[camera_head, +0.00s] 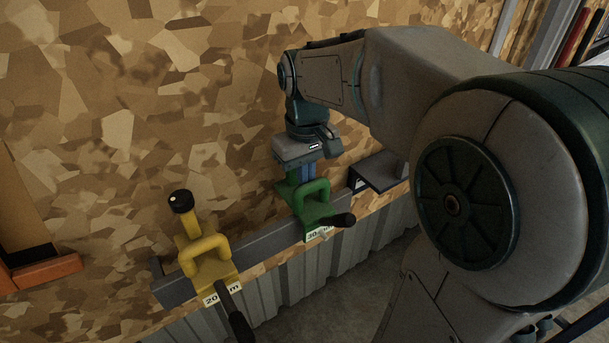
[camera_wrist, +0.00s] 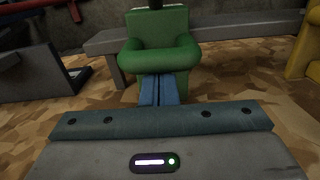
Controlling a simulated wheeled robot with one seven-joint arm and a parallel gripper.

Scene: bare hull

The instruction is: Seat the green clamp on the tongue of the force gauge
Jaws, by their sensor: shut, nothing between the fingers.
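The green clamp (camera_head: 314,204) sits on the grey rail, with its black handle pointing right and a white label below it. It also shows at the top middle of the wrist view (camera_wrist: 158,55). My gripper (camera_head: 308,175) is directly at the clamp's wall side. Its blue fingers (camera_wrist: 158,92) are shut together with nothing between them, and they overlap the clamp's lower part in the wrist view. I cannot tell whether they touch it. A dark bracket with a flat top (camera_head: 380,171) stands right of the clamp; I cannot tell whether it is the force gauge's tongue.
A yellow clamp (camera_head: 207,256) with a black handle sits on the left part of the grey rail (camera_head: 270,241). An orange and brown fixture (camera_head: 45,272) is at the far left. Corrugated metal (camera_head: 322,264) lies below the rail. My arm covers much of the right side.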

